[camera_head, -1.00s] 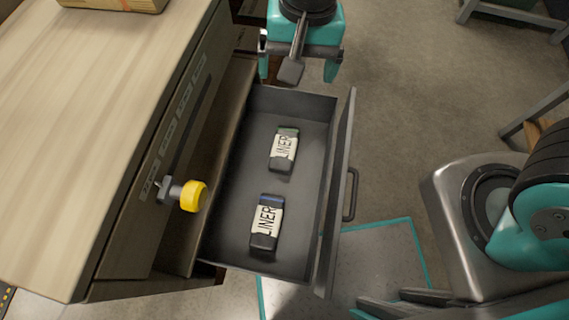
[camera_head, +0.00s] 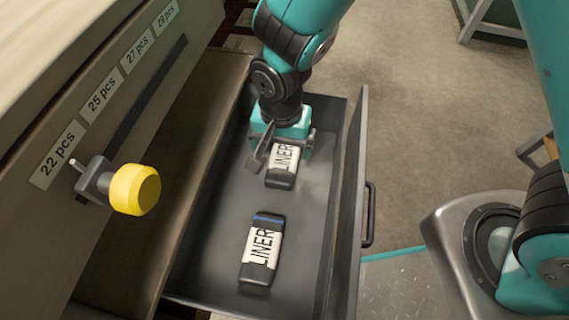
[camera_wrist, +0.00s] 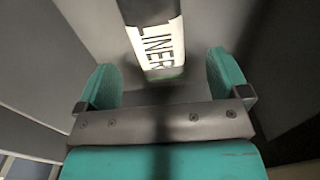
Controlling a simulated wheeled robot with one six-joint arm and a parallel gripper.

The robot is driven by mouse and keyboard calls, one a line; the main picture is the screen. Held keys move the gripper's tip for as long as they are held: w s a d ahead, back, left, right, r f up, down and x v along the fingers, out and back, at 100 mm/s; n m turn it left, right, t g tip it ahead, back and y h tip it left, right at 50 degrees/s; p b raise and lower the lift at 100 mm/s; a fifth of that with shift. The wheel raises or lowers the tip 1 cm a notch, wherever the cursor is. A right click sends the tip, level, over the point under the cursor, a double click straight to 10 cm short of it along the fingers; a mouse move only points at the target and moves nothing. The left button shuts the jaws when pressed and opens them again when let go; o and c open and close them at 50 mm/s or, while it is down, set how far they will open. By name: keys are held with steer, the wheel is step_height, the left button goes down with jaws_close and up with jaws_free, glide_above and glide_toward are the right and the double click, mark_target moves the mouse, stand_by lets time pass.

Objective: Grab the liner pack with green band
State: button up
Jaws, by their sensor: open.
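The liner pack with the green band (camera_head: 283,166) lies in the open drawer, toward its far end. It is dark with a white LINER label; in the head view my gripper hides its far end and band. In the wrist view the pack (camera_wrist: 158,42) lies ahead of the fingers, with a thin green strip at the label's near end. My gripper (camera_head: 281,140) is open above the drawer at the pack's far end. In the wrist view its two teal fingers (camera_wrist: 167,82) stand apart, one toward each side of the pack, with nothing between them gripped.
A second liner pack with a blue band (camera_head: 262,250) lies nearer in the same drawer (camera_head: 205,235). The drawer walls stand close around my gripper. A yellow knob (camera_head: 135,189) sticks out from the cabinet front at left, beside a slot with piece-count labels.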

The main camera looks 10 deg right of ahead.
mark_target(284, 157)
steer(key=f+b, duration=0.1)
steer(key=f, duration=0.2)
steer(key=f+b, duration=0.2)
steer(key=f, duration=0.1)
steer(key=shift+w+d, duration=0.15)
steer(key=shift+d, duration=0.05)
steer(key=shift+r, duration=0.15)
steer(key=c, duration=1)
